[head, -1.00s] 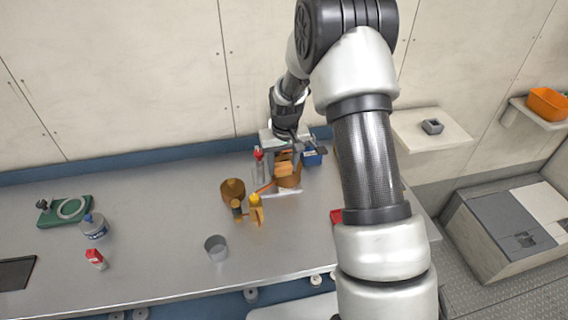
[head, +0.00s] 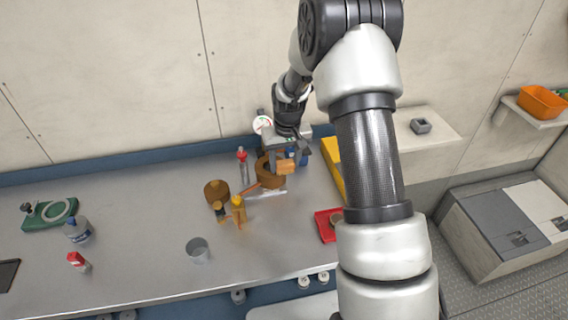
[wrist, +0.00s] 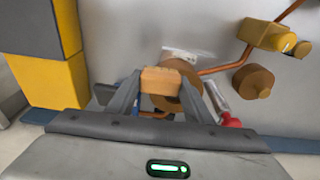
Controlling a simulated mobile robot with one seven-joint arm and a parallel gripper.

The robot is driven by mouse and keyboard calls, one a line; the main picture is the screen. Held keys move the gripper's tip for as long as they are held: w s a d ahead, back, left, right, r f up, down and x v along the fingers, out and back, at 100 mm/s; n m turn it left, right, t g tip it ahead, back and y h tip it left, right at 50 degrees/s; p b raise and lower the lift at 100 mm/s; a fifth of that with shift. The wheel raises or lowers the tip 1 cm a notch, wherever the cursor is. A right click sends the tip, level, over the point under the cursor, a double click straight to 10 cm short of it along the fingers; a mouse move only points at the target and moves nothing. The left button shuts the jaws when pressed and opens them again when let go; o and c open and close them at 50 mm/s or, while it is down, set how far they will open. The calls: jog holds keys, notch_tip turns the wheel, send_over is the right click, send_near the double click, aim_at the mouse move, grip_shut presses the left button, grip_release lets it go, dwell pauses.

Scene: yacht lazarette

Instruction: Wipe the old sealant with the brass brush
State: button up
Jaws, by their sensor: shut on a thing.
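My gripper (head: 285,158) is over the back of the steel counter, its jaws shut on a small tan block (head: 286,168), which looks like the brush's wooden body. In the wrist view, the block (wrist: 161,81) sits between the two fingertips. Its bristles are hidden. Just beyond it is a brown ring-shaped thing (head: 266,172), which also shows in the wrist view (wrist: 188,102) partly behind the block. I cannot tell whether block and ring touch. A pale patch or plate (head: 264,194) lies beside the ring. I cannot clearly make out the old sealant.
A copper pipe (wrist: 238,60) runs from near the ring to a yellow fitting (head: 238,208). A brown knobbed pot (head: 216,192), a red-topped bottle (head: 243,166) and a grey cup (head: 198,250) stand nearby. A yellow box (head: 333,165) is at right.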

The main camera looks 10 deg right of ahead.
jog(key=r, duration=0.3)
jog(key=shift+a+r+p, duration=0.1)
jog(key=shift+a+p, duration=0.2)
jog(key=shift+p, duration=0.05)
jog(key=shift+w+r+p, duration=0.1)
jog(key=shift+r+p, duration=0.3)
jog(key=shift+r, duration=0.35)
jog(key=shift+r+p, duration=0.8)
jog(key=shift+r, duration=0.75)
